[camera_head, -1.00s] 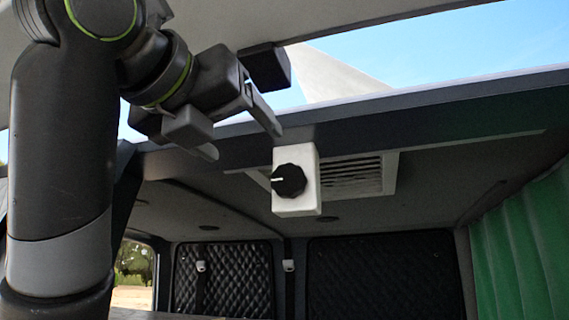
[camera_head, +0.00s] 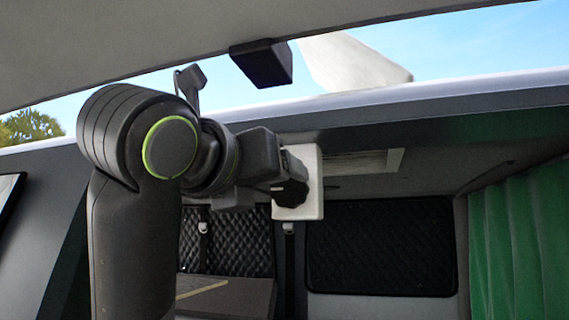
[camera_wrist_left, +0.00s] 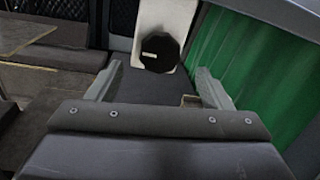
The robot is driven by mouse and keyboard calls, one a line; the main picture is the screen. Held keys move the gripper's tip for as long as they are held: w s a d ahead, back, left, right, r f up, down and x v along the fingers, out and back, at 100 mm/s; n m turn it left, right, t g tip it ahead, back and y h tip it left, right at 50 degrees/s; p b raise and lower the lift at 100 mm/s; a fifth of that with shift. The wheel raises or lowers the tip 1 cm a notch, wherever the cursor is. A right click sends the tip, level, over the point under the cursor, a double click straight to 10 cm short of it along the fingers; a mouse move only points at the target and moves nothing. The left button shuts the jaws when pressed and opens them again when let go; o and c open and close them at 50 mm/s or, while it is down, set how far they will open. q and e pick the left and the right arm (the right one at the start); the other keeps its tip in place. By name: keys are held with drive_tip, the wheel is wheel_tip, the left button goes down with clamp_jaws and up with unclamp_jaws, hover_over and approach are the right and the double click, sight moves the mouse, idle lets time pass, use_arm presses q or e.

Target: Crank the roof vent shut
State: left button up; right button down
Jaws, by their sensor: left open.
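The white control box (camera_head: 311,184) with a black knob (camera_head: 291,194) hangs under the front roof edge. In the left wrist view the black knob (camera_wrist_left: 159,52) sits on the white box (camera_wrist_left: 168,17) with a pale mark on its left side. My left gripper (camera_head: 284,174) is right at the knob in the head view and partly covers it. In the wrist view my left gripper (camera_wrist_left: 158,70) is open, its fingers apart with the knob ahead in the gap. I cannot tell whether they touch it. The roof vent (camera_head: 365,162) is partly hidden behind the box. My right gripper is out of view.
The dark roof edge beam (camera_head: 420,133) runs just above the box. A black block (camera_head: 262,63) hangs higher up. A green curtain (camera_head: 520,245) is on the right. Quilted panels (camera_head: 380,245) line the back. Space below the box looks open.

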sight(285, 187)
use_arm(q)
drive_tip(key=p+x, duration=0.3)
drive_tip(key=x, duration=0.3)
drive_tip(key=shift+w+d, duration=0.15)
drive_tip(key=shift+w, duration=0.2)
drive_tip(key=shift+c, duration=0.4)
